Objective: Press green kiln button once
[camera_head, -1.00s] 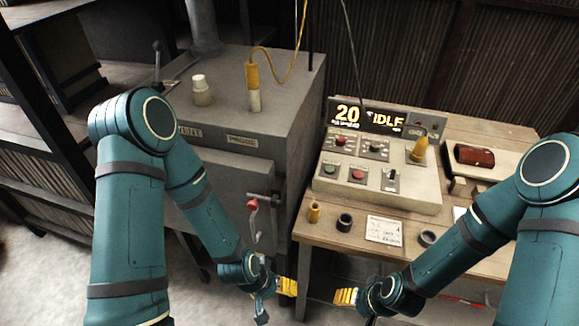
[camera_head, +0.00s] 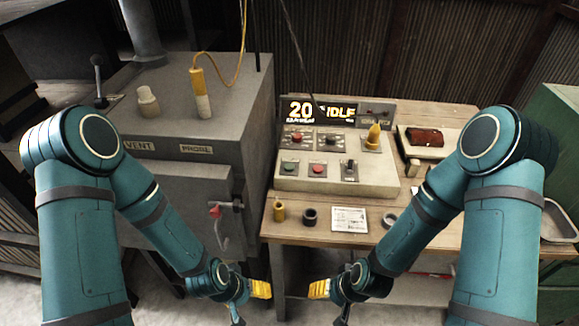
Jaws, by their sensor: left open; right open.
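The green button (camera_head: 289,167) is at the left of the lower row on the sloped control panel (camera_head: 375,183). A red button (camera_head: 318,170) sits just right of it, and another red knob or button (camera_head: 296,138) is above. The display (camera_head: 320,112) reads 20 and IDLE. My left gripper (camera_head: 262,289) is open and empty, low in front of the table's front edge. My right gripper (camera_head: 318,289) is open and empty, also low in front of the table. Both are well below and apart from the panel.
A brass cylinder (camera_head: 279,211), a dark ring (camera_head: 310,217) and a paper card (camera_head: 349,220) lie before the panel. A green cabinet (camera_head: 560,130) stands at right.

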